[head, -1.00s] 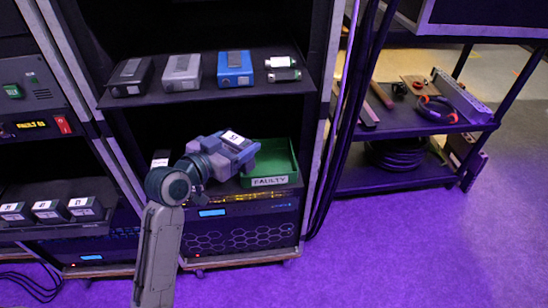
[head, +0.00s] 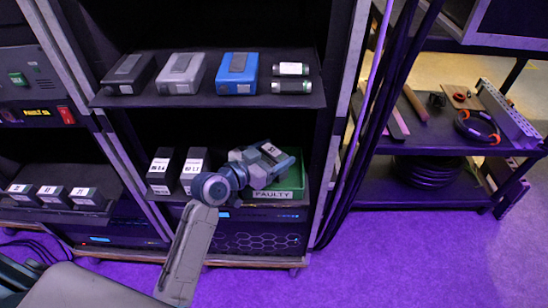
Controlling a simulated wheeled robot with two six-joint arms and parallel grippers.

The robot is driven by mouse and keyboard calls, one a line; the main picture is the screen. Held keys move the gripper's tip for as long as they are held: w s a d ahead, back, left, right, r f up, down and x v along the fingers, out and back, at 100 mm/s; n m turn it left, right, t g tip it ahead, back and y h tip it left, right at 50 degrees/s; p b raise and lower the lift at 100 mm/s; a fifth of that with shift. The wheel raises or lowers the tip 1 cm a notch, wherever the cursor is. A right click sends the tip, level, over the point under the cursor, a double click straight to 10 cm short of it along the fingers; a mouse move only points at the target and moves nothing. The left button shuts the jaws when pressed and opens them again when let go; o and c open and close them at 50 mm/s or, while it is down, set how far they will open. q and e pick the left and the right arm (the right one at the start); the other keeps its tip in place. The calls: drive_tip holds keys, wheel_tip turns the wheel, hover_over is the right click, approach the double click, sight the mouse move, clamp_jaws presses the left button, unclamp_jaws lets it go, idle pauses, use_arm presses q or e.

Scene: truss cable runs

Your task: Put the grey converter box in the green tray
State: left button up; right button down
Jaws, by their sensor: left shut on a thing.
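My left gripper (head: 262,167) comes up from below and is shut on a grey box (head: 271,151) with a small marked label on top. The gripper hides much of this box. Gripper and box overlap the green tray (head: 288,194), marked FAULTY, on the lower shelf. I cannot tell whether the box touches the tray. Another grey box (head: 181,73) lies on the upper shelf between a black box and a blue one. My right gripper is not in view.
Two dark labelled boxes (head: 162,170) stand left of the tray. The blue box (head: 237,72), the black box (head: 128,72) and two small cylinders (head: 291,78) line the upper shelf. A rack post (head: 338,120) stands right of the tray. A tool cart (head: 440,125) is farther right.

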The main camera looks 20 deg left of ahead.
sight(269, 161)
use_arm(q)
drive_tip(key=shift+f, duration=0.5)
drive_tip(key=shift+s+f, duration=0.1)
drive_tip(key=shift+f, duration=0.1)
drive_tip(key=o, duration=1.1)
drive_tip(key=shift+o, duration=0.3)
drive_tip(key=shift+s+a, duration=0.4)
drive_tip(key=shift+s, duration=0.2)
drive_tip(key=v, duration=0.3)
drive_tip(key=shift+s+a+b, duration=0.15)
drive_tip(key=shift+s+b, duration=0.1)
drive_tip(key=shift+b, duration=0.05)
drive_tip(key=v, duration=0.6)
drive_tip(key=shift+s+a+r, duration=0.2)
drive_tip(key=shift+s+r, duration=0.1)
drive_tip(key=shift+s, duration=0.15)
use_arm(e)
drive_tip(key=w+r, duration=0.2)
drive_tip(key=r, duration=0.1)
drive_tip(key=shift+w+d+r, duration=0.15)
